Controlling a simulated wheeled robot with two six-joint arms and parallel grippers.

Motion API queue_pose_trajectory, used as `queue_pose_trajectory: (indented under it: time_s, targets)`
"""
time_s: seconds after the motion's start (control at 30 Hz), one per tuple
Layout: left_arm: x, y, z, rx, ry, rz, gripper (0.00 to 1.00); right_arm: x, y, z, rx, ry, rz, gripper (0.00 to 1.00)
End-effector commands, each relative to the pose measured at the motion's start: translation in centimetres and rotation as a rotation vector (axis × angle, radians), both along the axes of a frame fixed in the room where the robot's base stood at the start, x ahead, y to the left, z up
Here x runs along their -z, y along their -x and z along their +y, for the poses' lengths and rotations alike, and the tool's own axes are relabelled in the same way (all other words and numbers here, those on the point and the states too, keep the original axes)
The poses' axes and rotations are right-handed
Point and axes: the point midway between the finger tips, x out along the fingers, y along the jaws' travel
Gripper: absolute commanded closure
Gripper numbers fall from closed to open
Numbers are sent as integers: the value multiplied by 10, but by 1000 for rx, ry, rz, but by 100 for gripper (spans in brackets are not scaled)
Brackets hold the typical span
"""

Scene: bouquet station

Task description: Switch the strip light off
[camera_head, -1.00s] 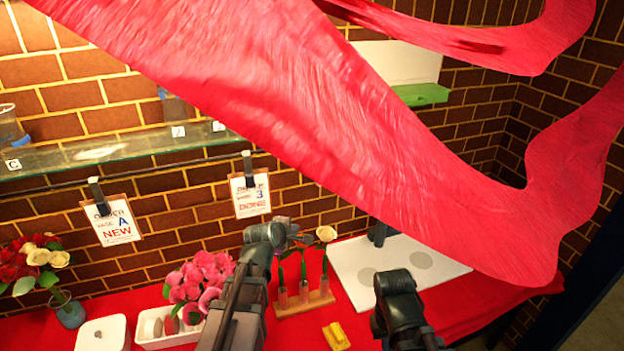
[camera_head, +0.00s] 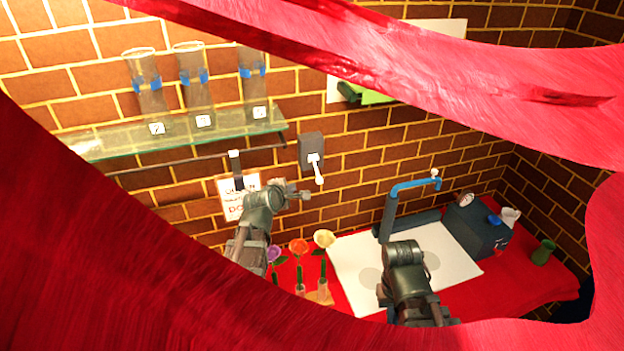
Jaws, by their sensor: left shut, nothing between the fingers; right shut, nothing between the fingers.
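A grey wall switch box (camera_head: 311,150) with a white lever (camera_head: 317,168) is mounted on the brick wall right of the glass shelf. The lever points down. My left gripper (camera_head: 302,193) is shut and empty, just below and slightly left of the lever in the picture, with a small gap between them. My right gripper (camera_head: 405,258) is lower right, in front of the white board; its fingers are hard to make out, and nothing shows held. The strip light itself is not in view; the upper left wall is brightly lit.
Large red cloth (camera_head: 60,240) sweeps across the view and hides much of the left and bottom. Several vases stand on the glass shelf (camera_head: 180,143). Below are flowers in a rack (camera_head: 320,298), a white board (camera_head: 350,258), a blue pipe (camera_head: 410,186) and a dark box (camera_head: 474,228).

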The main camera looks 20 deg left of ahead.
Motion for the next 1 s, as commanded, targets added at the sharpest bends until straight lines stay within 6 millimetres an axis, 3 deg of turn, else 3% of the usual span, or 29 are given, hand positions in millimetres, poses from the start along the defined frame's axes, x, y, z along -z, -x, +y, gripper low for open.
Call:
queue_pose_trajectory:
  time_s: [0.33, 0.83, 0.9, 1.0]
  targets:
    - [7, -10, 0, 1, 0, 0, 100, 7, 0, 0, -1, 0, 0, 100]
    - [56, -94, 1, 0, -1, 0, 100, 56, 0, 0, -12, 2, 1, 100]
    - [41, -85, -12, 4, -1, 0, 100, 41, 0, 0, -11, 2, 1, 100]
    - [36, -83, -23, 3, -1, 0, 100, 36, 0, 0, -9, 2, 0, 100]
